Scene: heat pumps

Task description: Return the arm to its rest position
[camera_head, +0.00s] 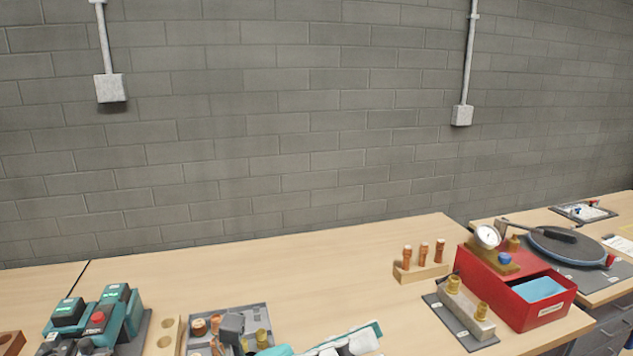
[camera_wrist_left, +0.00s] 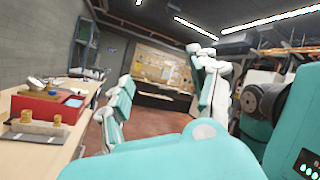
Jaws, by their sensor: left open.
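Part of a teal and white arm link of mine (camera_head: 345,341) shows at the bottom edge of the head view, low over the front of the bench. I cannot make out a gripper on it. In the left wrist view, teal arm parts (camera_wrist_left: 180,155) fill the bottom, and a teal link with a dark joint (camera_wrist_left: 262,103) stands at the right. No fingertips of either gripper show in these views. Nothing is seen held.
The wooden bench (camera_head: 310,270) has clear room in its middle. At its right are a red box (camera_head: 515,300), a brass-fitted block (camera_head: 466,308) and a wooden rack (camera_head: 420,272) with copper pieces. A teal device (camera_head: 98,318) and a grey tray (camera_head: 258,312) stand at the left.

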